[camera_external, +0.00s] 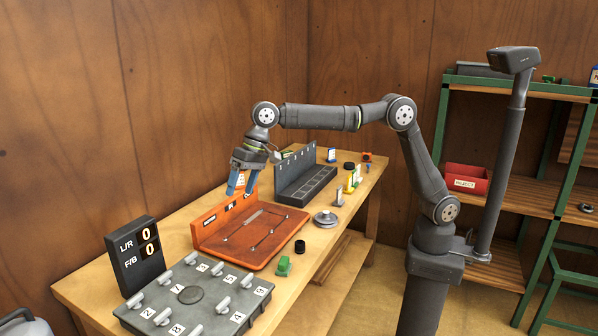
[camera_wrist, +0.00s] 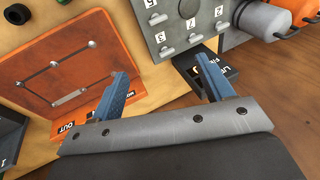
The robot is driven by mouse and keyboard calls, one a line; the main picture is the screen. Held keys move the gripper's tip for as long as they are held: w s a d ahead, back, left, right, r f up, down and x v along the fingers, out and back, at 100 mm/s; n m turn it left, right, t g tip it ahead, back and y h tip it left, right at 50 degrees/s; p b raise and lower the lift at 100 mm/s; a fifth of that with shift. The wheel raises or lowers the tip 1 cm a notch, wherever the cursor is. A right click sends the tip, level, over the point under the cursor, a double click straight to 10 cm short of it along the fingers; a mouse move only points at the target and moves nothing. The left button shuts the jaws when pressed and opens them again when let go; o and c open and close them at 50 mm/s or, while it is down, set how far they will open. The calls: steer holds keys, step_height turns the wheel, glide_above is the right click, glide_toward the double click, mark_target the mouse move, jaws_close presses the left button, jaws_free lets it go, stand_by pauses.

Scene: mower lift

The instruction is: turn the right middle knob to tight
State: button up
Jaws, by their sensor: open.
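A grey panel (camera_external: 205,303) with several light grey lever knobs, numbered white labels and a round dark disc lies at the front of the bench. One knob (camera_external: 222,303) is near its right side, by the label 4. I cannot tell for sure which knob is the right middle one, or how it is set. The panel (camera_wrist: 207,32) shows partly at the top of the wrist view, with several knobs and the disc. My gripper (camera_external: 241,184) has blue fingers spread apart and empty, above the back edge of the orange tray and away from the panel. It also shows in the wrist view (camera_wrist: 167,88).
The orange tray (camera_external: 270,262) with a thin tool and small posts lies behind the panel. A display (camera_external: 136,257) reading 0 and 0 stands left of the panel. A dark slotted rack (camera_external: 305,180) is further back.

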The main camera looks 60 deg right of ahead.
steer(key=shift+f, duration=0.1)
steer(key=c, duration=0.7)
steer(key=shift+f+n, duration=0.3)
steer(key=shift+c, duration=0.4)
steer(key=n+g+y, duration=0.2)
steer(key=n+y, duration=0.7)
steer(key=n, duration=0.9)
glide_toward(218, 266)
steer(key=x, duration=0.8)
steer(key=shift+w+a+f, duration=0.15)
steer(key=shift+a, duration=0.15)
steer(key=shift+c, duration=0.4)
jaws_close()
